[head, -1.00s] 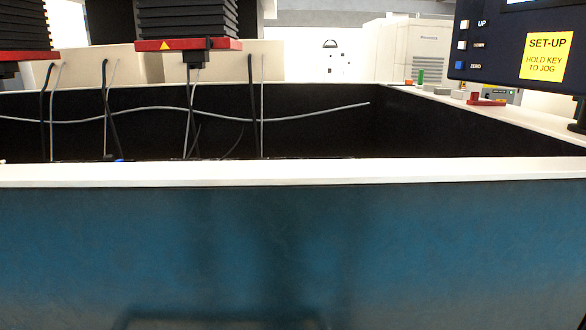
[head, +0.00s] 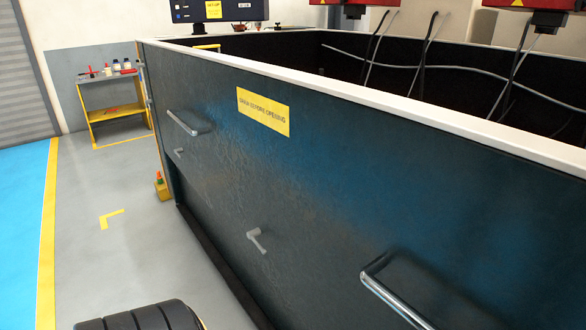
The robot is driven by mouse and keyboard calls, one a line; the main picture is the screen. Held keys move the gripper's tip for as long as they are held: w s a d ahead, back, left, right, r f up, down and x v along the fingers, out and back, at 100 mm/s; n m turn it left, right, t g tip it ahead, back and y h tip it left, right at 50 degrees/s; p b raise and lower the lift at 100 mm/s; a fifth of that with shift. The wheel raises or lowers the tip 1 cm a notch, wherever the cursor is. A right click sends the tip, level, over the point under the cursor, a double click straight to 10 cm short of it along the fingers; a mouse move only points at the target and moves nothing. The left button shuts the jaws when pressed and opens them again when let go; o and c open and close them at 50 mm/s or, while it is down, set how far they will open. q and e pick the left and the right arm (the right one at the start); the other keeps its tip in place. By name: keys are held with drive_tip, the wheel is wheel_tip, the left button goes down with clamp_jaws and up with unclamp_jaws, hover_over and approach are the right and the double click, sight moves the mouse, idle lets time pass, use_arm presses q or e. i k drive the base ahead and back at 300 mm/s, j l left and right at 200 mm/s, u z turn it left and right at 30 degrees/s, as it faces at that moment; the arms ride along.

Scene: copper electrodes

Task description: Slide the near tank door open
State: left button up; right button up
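The near tank door (head: 330,190) is a long dark blue-teal panel on the tank's side. It runs from the lower right into the distance at the left, and I see no open gap in it. A bright bar handle (head: 377,280) is at its lower right, and a second bar handle (head: 188,124) is toward its far end. Two small levers sit between and below them, one at the middle (head: 257,241) and one farther off (head: 179,152). A yellow warning label (head: 263,112) is near the top. Neither gripper is in view.
The tank's pale rim (head: 330,88) runs above the panel. A yellow workbench (head: 112,105) with bottles stands at the far left. Red machine heads (head: 500,3) hang over the tank.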

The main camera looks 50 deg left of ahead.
sight(372, 209)
drive_tip(key=u, duration=1.7)
drive_tip(key=i+j+z, duration=0.1)
drive_tip(key=i+j, duration=0.45)
drive_tip(key=i+j+z, duration=0.1)
drive_tip(key=i+j, duration=0.4)
drive_tip(key=j, duration=0.2)
